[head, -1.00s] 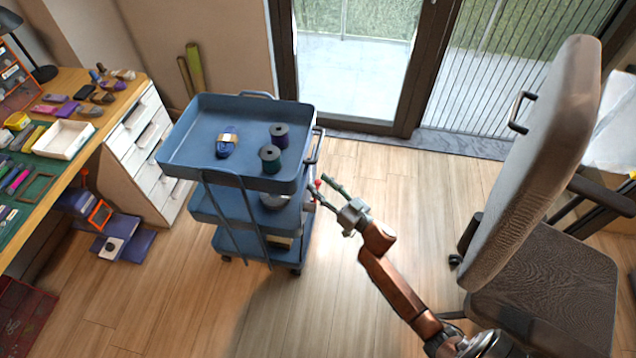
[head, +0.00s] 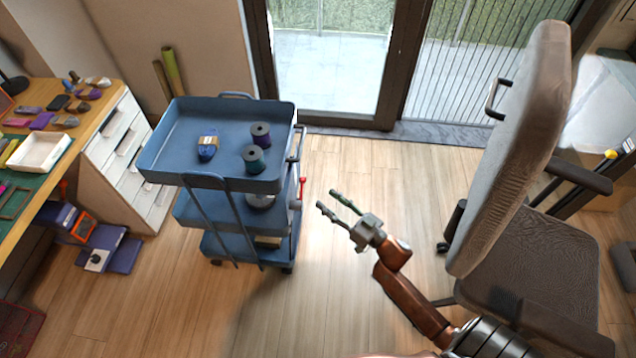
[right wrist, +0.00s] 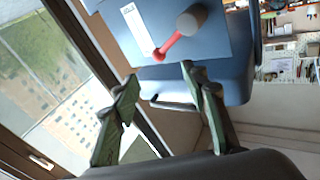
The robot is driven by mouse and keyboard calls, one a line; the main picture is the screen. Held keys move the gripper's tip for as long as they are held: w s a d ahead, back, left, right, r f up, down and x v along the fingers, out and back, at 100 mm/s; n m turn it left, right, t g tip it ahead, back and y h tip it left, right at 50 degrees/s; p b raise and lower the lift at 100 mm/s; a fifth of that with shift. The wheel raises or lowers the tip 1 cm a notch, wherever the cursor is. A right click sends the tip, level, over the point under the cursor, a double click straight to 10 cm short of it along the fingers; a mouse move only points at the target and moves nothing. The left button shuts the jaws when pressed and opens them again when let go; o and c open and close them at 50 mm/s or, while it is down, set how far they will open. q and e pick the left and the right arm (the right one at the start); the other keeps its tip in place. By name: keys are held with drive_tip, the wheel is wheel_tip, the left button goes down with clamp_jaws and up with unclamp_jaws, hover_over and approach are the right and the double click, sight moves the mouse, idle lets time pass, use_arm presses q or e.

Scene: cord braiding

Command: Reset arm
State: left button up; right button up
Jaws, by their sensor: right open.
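My right gripper (head: 333,202) is open and empty in the head view. It hangs over the wood floor, to the right of the blue cart and apart from it. In the right wrist view its two green fingers (right wrist: 160,82) stand wide apart, with the blue cart (right wrist: 235,60) beyond them. In the head view the red tool (head: 302,188) sits at the cart's right side. My left gripper is not in view.
A grey office chair (head: 515,150) stands on the right. A desk (head: 95,115) is on the left. Floor between cart and chair is clear.

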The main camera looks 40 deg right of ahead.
drive_tip(key=shift+f, duration=0.1)
